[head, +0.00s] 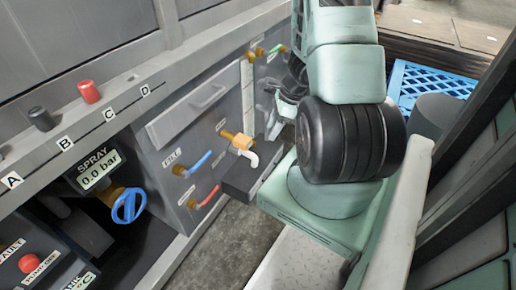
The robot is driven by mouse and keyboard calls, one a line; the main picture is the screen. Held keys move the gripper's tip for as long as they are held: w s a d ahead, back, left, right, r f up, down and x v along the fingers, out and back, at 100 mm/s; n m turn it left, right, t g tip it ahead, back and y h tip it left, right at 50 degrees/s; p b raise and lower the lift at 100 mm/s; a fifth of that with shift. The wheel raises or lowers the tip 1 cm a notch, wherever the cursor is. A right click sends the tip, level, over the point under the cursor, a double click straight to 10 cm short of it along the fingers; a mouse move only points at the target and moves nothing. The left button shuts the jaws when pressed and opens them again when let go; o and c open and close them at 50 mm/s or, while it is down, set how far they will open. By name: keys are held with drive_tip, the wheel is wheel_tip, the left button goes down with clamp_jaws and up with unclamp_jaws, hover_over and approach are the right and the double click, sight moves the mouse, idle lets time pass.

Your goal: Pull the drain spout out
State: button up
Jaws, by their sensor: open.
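The likely drain spout (249,158) is a short white bent pipe on a brass-and-orange fitting (237,143) on the grey machine front, left of the middle in the head view. Its bend turns downward above a dark grey box. My gripper (271,112) is to the right of the spout and slightly above it in the picture, beside the cabinet front. It is open, with pale fingers, and I see nothing held. The spout is apart from the fingers in the picture. My arm hides part of the panel behind the gripper.
A blue-handled valve (197,163) and a red-handled valve (206,198) stick out left of the spout. A dark box (247,182) stands below it. A drawer handle (208,97) is above. A blue crate (428,82) stands behind my arm.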

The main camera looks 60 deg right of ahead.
sight(255, 158)
drive_tip(key=b+x, duration=0.8)
drive_tip(key=x, duration=0.7)
drive_tip(key=shift+w+a+f+b, duration=0.1)
drive_tip(key=shift+a+f+b, duration=0.05)
drive_tip(key=shift+f+b, duration=0.2)
drive_tip(key=shift+r, duration=0.1)
clamp_jaws()
drive_tip(key=shift+s+b, duration=0.6)
drive_tip(key=shift+s, duration=0.15)
drive_tip(key=shift+s+d+f+b, duration=0.15)
drive_tip(key=shift+s+b, duration=0.6)
drive_tip(key=shift+s, duration=0.4)
drive_tip(key=shift+s+d+f+b, duration=0.1)
drive_tip(key=shift+s+f+b, duration=0.1)
drive_tip(key=shift+s+b, duration=0.75)
drive_tip(key=shift+s, duration=0.25)
drive_tip(key=shift+p, duration=0.3)
wheel_tip(255, 158, up, 7)
drive_tip(key=p, duration=0.6)
